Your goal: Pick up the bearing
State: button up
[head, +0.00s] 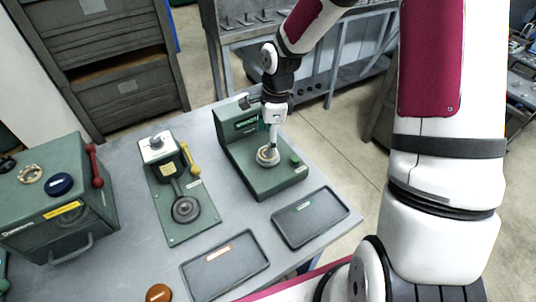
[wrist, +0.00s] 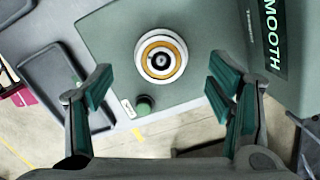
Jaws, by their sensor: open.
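The bearing (wrist: 160,57) is a ring with a yellow-orange band, seen from above in the wrist view. It sits on a round light seat on the green machine (wrist: 195,25), whose side label reads "SMOOTH". In the head view the bearing (head: 267,154) is on the machine's flat deck, directly below my arm's end. My gripper (wrist: 158,88) is open, its two teal-padded fingers apart on the left and right of the bearing in the picture. Neither finger touches it. In the head view my gripper (head: 272,132) points down over the machine, partly hidden by its own wrist.
A green knob (wrist: 144,104) stands on the deck near the bearing. Two dark trays, one at front (head: 225,268) and one at right (head: 311,216), lie on the grey table (head: 128,235). A lever press (head: 176,238) and a green box machine (head: 80,228) stand to the left.

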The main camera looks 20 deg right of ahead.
jog(key=shift+d+f+p, duration=0.15)
jog(key=shift+f+p, duration=0.35)
jog(key=shift+f, duration=2.15)
jog(key=c, duration=1.4)
jog(key=shift+w, duration=0.1)
jog(key=shift+c, duration=0.9)
jog(key=shift+r, duration=0.15)
